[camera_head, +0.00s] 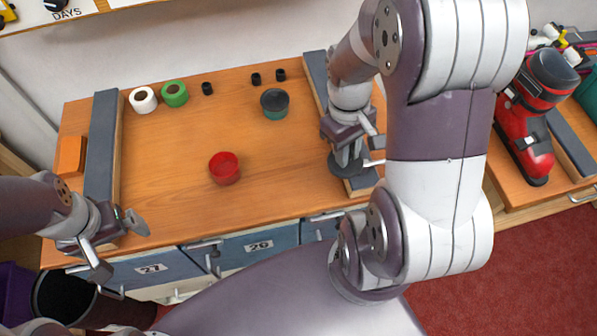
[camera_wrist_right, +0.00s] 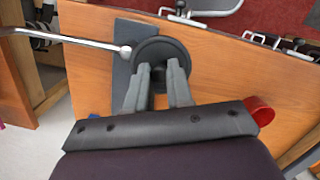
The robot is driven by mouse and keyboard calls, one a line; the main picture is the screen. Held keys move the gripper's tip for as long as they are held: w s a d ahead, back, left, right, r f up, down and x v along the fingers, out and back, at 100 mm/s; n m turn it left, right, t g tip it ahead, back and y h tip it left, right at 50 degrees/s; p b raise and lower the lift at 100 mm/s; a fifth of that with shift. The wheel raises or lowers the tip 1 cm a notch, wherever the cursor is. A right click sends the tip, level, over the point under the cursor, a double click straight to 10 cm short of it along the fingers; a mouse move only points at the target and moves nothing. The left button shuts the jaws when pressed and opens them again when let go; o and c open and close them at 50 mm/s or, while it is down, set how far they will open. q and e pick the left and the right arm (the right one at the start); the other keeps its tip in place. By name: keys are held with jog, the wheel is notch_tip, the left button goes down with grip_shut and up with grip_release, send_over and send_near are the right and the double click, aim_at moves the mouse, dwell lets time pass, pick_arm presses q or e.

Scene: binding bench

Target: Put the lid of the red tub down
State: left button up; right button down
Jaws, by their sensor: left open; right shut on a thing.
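The red tub (camera_head: 224,168) stands open on the middle of the wooden bench, and its edge shows in the right wrist view (camera_wrist_right: 261,110). My right gripper (camera_head: 350,158) is shut on a dark round lid (camera_head: 338,163), which also shows between the fingers in the right wrist view (camera_wrist_right: 160,47). The lid is to the right of the red tub, by the right grey strip; whether it touches the surface I cannot tell. My left gripper (camera_head: 118,245) is open and empty at the bench's front left edge, apart from the tub.
A teal tub with a dark lid (camera_head: 275,103) stands behind the red one. An orange block (camera_head: 70,156) lies far left. The bench's middle is clear around the red tub.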

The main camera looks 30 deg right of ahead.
jog(key=w+a+f, duration=0.2)
jog(key=w+a, duration=0.1)
jog(key=w+a+f, duration=0.3)
jog(key=shift+w+a+f+p, duration=0.25)
jog(key=shift+w+f+p, duration=0.05)
jog(key=shift+w+f, duration=0.1)
jog(key=f, duration=0.3)
jog(key=shift+w+a+f, duration=0.15)
jog(key=shift+a+f, duration=0.1)
jog(key=shift+f, duration=0.1)
jog(key=shift+d+f, duration=0.1)
jog(key=shift+f, duration=0.15)
jog(key=shift+f, duration=0.2)
jog(key=c, duration=1)
grip_release()
